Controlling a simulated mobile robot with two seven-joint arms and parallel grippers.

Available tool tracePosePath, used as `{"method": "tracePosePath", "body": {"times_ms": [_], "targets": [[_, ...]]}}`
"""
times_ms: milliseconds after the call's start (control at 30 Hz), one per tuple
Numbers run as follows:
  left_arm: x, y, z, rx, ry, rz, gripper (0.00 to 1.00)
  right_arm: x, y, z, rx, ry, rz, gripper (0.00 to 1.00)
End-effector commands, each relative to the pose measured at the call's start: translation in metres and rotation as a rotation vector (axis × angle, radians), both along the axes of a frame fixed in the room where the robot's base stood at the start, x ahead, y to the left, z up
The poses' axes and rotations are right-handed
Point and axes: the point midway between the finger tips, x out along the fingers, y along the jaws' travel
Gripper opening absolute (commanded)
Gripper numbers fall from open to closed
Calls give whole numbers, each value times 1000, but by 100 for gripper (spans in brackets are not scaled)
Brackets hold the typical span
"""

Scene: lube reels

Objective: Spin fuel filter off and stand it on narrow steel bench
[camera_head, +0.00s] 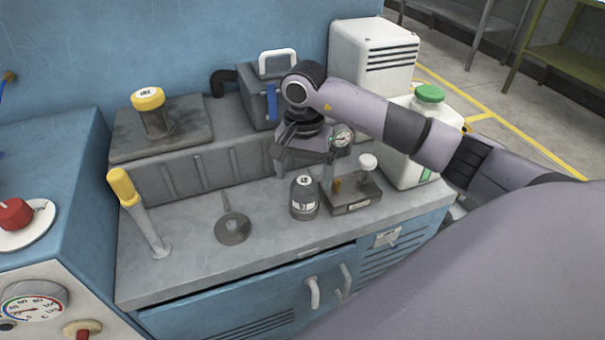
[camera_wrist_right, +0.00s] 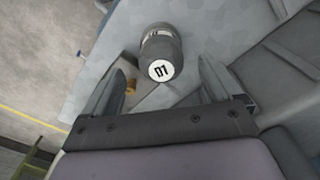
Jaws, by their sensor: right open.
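A dark grey canister (camera_head: 304,198) with a pale label, which looks like the fuel filter, stands upright on the grey steel worktop (camera_head: 190,272). My right gripper (camera_head: 304,160) is open and empty, above and just behind the canister. In the wrist view the canister lies ahead, between the lines of the two fingers, apart from both. My left gripper is not in view.
A grey block with a white knob (camera_head: 367,162) stands right of the canister, close to it. A dark disc with a spike (camera_head: 233,229) and a yellow-handled lever (camera_head: 122,187) are left. A yellow-capped jar (camera_head: 152,117) stands on the rear ledge. The front-left worktop is clear.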

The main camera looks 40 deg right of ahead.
Motion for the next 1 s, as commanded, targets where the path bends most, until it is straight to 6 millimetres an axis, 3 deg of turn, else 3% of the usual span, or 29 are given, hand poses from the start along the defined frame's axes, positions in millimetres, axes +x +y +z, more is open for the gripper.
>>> {"method": "tracePosePath", "body": {"times_ms": [400,833,1000], "targets": [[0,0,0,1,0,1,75,-1,2,-57,6,4,0,92],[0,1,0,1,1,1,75,-1,2,-68,6,1,-1,92],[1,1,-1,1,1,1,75,-1,2,-67,6,1,-1,37]]}}
